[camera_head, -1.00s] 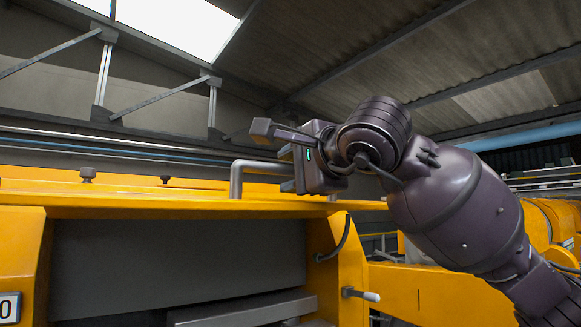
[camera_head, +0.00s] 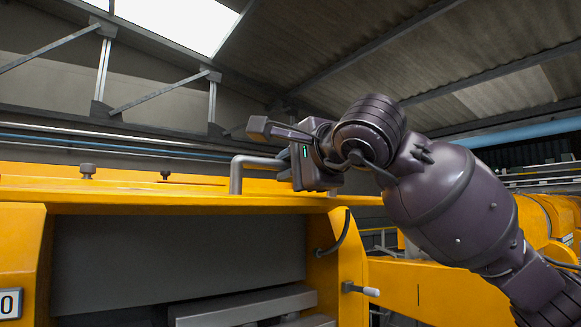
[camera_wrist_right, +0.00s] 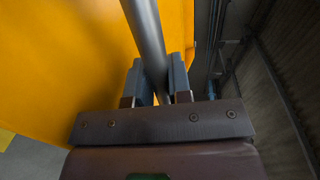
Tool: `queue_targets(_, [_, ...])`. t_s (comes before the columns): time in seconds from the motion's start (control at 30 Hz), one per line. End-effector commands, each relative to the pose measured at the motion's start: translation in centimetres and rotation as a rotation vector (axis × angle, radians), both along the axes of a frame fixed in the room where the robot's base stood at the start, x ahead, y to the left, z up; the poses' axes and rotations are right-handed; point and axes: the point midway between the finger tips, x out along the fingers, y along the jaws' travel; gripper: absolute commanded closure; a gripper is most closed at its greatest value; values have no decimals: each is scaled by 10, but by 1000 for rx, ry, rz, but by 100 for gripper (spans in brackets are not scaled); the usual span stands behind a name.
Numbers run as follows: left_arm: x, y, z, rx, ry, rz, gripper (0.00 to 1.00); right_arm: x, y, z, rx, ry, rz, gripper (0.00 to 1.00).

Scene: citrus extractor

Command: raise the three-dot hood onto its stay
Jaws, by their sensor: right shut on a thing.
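The yellow hood (camera_head: 140,197) spans the machine's front as a broad, nearly level panel above a dark opening. No three-dot mark can be made out on it. A grey bent bar handle (camera_head: 236,176) stands on the hood near its right end. My right gripper (camera_head: 287,166) is shut on this handle at its right part. In the right wrist view the grey bar (camera_wrist_right: 146,35) runs between the two fingers (camera_wrist_right: 158,82), with the yellow hood surface (camera_wrist_right: 75,60) behind. The stay cannot be picked out. My left gripper is not in view.
A dark panel (camera_head: 180,262) fills the opening below the hood. A white-tipped lever (camera_head: 371,292) and a black curved cable (camera_head: 338,238) are on the yellow frame at right. Two small knobs (camera_head: 88,170) stand on top. Open space lies above the hood, below the roof.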

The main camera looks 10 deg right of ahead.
Motion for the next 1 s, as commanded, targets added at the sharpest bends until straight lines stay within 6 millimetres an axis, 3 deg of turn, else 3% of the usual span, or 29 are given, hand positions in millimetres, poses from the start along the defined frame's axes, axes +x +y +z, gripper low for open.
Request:
queue_targets(0.23, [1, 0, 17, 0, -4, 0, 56, 4, 1, 23, -19, 46, -2, 100])
queue_targets(0.53, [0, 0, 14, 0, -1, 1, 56, 5, 1, 22, -22, 55, -1, 100])
queue_targets(0.57, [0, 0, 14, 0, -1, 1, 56, 5, 1, 22, -22, 55, -1, 78])
queue_targets(0.7, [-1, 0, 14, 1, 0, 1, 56, 5, 1, 22, -22, 56, -1, 57])
queue_targets(1.0, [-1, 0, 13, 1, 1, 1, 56, 4, 1, 22, -22, 56, -1, 56])
